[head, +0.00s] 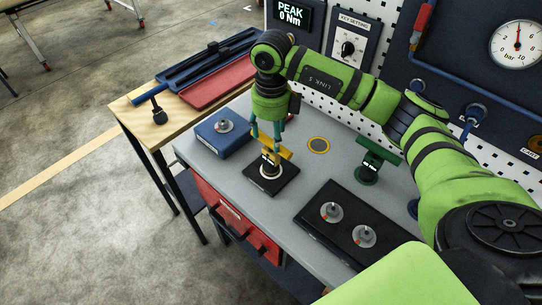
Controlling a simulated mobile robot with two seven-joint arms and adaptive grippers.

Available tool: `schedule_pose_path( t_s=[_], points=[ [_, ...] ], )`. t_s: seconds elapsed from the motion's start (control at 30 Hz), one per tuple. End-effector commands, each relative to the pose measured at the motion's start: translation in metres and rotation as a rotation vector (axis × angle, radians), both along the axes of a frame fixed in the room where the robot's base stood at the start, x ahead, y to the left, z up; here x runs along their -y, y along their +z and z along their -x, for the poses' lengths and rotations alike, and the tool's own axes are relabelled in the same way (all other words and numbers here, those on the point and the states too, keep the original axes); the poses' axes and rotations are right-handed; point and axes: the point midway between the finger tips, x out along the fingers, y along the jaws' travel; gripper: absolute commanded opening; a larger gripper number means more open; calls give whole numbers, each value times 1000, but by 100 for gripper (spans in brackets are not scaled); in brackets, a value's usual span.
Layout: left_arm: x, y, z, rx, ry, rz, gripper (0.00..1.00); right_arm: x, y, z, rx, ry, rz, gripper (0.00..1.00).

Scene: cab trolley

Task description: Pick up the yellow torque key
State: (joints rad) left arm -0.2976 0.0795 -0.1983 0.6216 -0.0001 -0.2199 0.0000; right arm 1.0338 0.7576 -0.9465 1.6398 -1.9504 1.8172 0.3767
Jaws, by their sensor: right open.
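The yellow torque key (286,155) stands upright on a black square base (285,181) on the grey bench top. Its yellow crossbar is at the top, above a round foot with a pale ring. My right gripper (267,144) points down right over the key. Its fingers are open at the crossbar, and I cannot tell whether they touch it. The gripper hides part of the key's top. My left gripper does not show.
A green T-shaped key (377,157) stands to the right. A blue box (211,140) with a dial lies left of the yellow key. A black panel (350,197) with two dials lies in front.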

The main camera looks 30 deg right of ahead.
Motion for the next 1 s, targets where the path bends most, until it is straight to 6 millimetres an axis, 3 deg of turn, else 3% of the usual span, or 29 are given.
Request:
schedule_pose_path(
  t_s=[0.37,0.53,0.77,0.8,0.93,0.97,1.0],
  points=[
    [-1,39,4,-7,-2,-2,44,-8,-40,6,-8,3,-2,63],
    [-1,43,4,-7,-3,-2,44,-8,-62,5,-4,3,-4,63],
    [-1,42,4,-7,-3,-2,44,-8,-66,4,0,4,-4,63],
    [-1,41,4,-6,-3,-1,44,-8,-66,4,0,4,-4,59],
    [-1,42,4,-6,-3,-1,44,-8,-66,4,0,4,-4,7],
    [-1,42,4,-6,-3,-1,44,-8,-66,4,0,4,-4,0],
    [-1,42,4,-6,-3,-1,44,-8,-66,4,0,4,-4,0]
  ],
)
